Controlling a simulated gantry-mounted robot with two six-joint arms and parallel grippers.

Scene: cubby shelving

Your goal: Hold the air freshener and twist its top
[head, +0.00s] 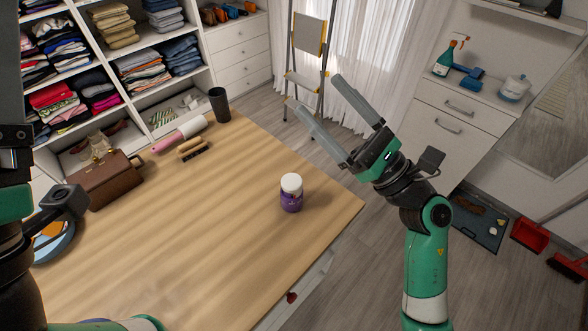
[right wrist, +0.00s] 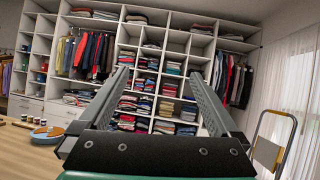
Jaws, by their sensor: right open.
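The air freshener (head: 291,193) is a small purple jar with a white rounded top. It stands upright on the wooden table near the table's right edge in the head view. My right gripper (head: 329,107) is open and empty, raised above and to the right of the jar, apart from it. In the right wrist view its two fingers (right wrist: 160,90) are spread, with only the shelving far beyond them. The air freshener does not show in the right wrist view. My left arm shows at the left edge of the head view, but its fingertips are not visible.
The wooden table (head: 190,240) is bare around the jar. A brown handbag (head: 106,180), a lint roller (head: 181,133), a brush (head: 193,149) and a dark cup (head: 219,105) stand towards its back and left. A stepladder (head: 309,45) stands beyond the table.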

